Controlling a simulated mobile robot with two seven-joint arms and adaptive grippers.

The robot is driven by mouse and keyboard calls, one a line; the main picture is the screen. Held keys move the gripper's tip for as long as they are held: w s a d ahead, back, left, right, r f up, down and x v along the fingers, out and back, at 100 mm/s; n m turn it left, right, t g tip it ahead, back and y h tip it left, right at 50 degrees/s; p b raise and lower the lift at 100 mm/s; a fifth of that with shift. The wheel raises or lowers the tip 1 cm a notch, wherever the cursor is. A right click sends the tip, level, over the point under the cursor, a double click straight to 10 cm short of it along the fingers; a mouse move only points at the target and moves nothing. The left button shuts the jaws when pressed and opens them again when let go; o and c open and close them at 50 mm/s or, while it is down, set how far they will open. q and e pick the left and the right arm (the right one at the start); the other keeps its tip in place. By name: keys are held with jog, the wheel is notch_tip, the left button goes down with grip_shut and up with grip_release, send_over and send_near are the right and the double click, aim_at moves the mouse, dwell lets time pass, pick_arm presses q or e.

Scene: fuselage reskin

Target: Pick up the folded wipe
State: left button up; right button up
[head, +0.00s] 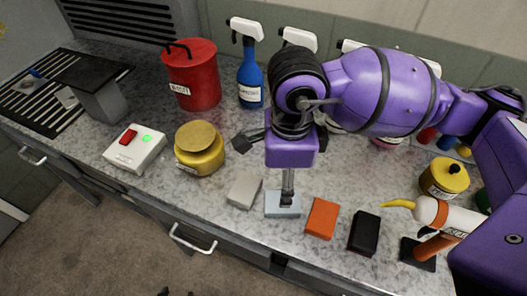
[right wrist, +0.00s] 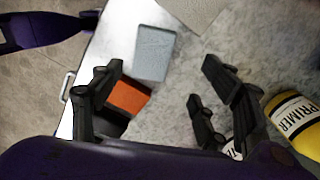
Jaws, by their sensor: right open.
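The pale blue folded wipe (head: 272,211) lies flat on the bench near its front edge, partly hidden by my right gripper in the head view. It shows whole, as a speckled blue-grey rectangle, in the right wrist view (right wrist: 155,54). My right gripper (head: 263,170) reaches over it from the right, fingers spread. In the right wrist view the open fingers (right wrist: 160,95) are empty, and the wipe lies beyond them. No contact with the wipe shows. My left gripper is in neither view.
A grey-white pad (head: 244,190) lies left of the wipe; orange (head: 322,218) and black (head: 364,232) blocks lie right. A yellow pot (head: 200,150), red can (head: 192,77) and blue spray bottle (head: 250,78) stand behind. A white-and-orange dispenser (head: 450,215) stands right.

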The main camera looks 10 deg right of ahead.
jog(key=f, duration=0.1)
jog(key=s+f, duration=0.1)
jog(key=shift+s+f, duration=0.2)
jog(key=shift+f, duration=0.2)
notch_tip(320, 180, down, 4)
jog(key=shift+r, duration=0.15)
jog(key=shift+f, duration=0.45)
jog(key=c, duration=0.8)
jog(key=shift+c, duration=1.2)
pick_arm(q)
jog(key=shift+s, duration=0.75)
pick_arm(e)
jog(key=shift+c, duration=0.4)
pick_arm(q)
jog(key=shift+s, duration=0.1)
